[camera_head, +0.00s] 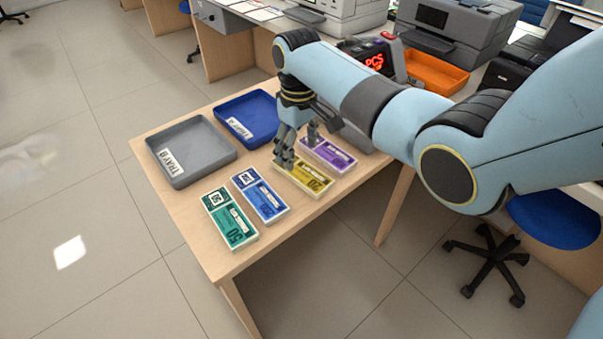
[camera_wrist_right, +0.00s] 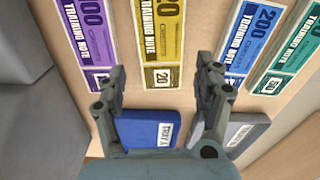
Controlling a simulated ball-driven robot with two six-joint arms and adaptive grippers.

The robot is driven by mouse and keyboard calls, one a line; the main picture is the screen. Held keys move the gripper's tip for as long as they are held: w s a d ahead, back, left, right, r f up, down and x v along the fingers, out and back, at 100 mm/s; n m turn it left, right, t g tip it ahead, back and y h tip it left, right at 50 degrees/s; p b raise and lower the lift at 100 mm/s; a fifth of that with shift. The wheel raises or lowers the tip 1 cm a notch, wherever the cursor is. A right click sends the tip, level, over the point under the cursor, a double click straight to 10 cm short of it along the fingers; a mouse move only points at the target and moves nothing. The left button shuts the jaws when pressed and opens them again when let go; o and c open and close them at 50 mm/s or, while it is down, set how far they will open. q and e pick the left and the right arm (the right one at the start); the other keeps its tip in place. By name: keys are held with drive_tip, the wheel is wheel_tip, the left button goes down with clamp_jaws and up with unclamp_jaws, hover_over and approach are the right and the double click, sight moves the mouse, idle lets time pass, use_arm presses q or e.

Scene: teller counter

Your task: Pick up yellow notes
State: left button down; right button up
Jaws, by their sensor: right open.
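The yellow notes (camera_head: 305,177) lie as a flat bundle on the wooden table, between the purple notes (camera_head: 328,155) and the blue notes (camera_head: 260,195). My right gripper (camera_head: 297,152) is above the table at the far end of the yellow notes and partly covers that end. In the right wrist view the yellow notes (camera_wrist_right: 162,40) show beyond the fingers, nearer the left finger. My right gripper (camera_wrist_right: 160,85) is open, with nothing between its fingers. My left gripper does not show.
Green notes (camera_head: 230,217) lie left of the blue notes. A grey tray (camera_head: 207,133) and a blue tray (camera_head: 262,143) stand at the table's far left. A counting machine with a red display (camera_head: 374,62) and an orange tray (camera_head: 437,74) are behind. Bare table lies along the front edge.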

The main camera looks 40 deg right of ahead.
sight(300, 170)
drive_tip(key=f, duration=0.5)
drive_tip(key=shift+s+f+b, duration=0.25)
drive_tip(key=shift+f+b, duration=0.05)
drive_tip(key=shift+b, duration=0.05)
drive_tip(key=c, duration=0.9)
drive_tip(key=shift+r, duration=0.15)
drive_tip(key=shift+c, duration=0.2)
